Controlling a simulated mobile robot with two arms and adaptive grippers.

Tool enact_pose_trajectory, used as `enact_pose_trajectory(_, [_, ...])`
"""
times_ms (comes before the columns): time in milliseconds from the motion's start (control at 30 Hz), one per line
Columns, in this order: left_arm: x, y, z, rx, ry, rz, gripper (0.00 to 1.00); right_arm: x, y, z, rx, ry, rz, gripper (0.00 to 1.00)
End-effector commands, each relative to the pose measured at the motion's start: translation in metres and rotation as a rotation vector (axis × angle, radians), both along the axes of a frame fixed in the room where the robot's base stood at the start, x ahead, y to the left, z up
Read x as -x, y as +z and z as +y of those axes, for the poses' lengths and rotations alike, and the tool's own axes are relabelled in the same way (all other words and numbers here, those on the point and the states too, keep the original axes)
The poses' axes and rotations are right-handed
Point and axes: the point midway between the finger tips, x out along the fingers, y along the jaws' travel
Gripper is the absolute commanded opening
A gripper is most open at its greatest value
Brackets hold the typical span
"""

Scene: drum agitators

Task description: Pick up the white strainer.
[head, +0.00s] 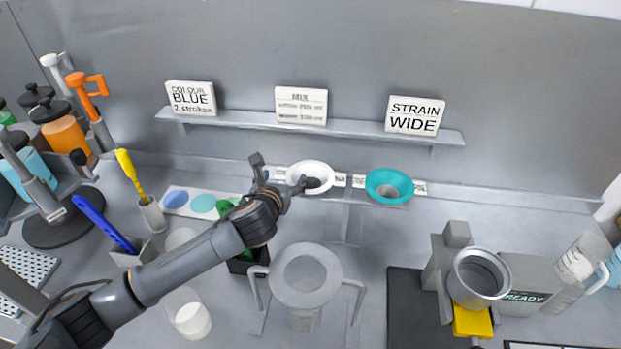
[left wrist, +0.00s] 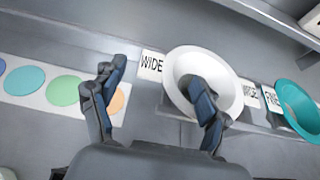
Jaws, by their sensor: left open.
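The white strainer (head: 311,171) hangs at the back in a rack below the shelf, with a label on either side of it. In the left wrist view the white strainer (left wrist: 212,82) is a wide white funnel beside a WIDE label. My left gripper (head: 278,171) is open at its left side. In the left wrist view one finger of my left gripper (left wrist: 154,94) overlaps the strainer's bowl and the other stands left of it, with the near rim between them. I cannot tell whether a finger touches it. My right gripper does not show.
A teal strainer (head: 389,185) hangs just to the right. The shelf (head: 340,127) with sign cards is above. A metal cup (head: 479,278) sits at the right, and brush holders (head: 152,215) stand at the left.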

Motion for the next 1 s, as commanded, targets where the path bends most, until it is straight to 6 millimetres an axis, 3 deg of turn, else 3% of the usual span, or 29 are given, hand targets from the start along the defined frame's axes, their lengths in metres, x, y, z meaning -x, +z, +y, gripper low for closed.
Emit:
enact_pose_trajectory(167, [0.0, 0.0, 0.0, 0.0, 0.0, -0.001, 0.75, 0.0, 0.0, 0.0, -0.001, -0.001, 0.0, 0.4])
enact_pose_trajectory(400, [0.0, 0.0, 0.0, 0.0, 0.0, 0.0, 0.31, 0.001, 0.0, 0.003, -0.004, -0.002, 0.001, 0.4])
enact_pose_trajectory(867, [0.0, 0.002, 0.0, 0.001, -0.001, -0.001, 0.3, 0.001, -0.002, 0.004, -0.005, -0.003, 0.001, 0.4])
enact_pose_trajectory(1000, [0.0, 0.012, 0.0, 0.001, -0.001, -0.003, 0.16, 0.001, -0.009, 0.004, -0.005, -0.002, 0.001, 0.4])
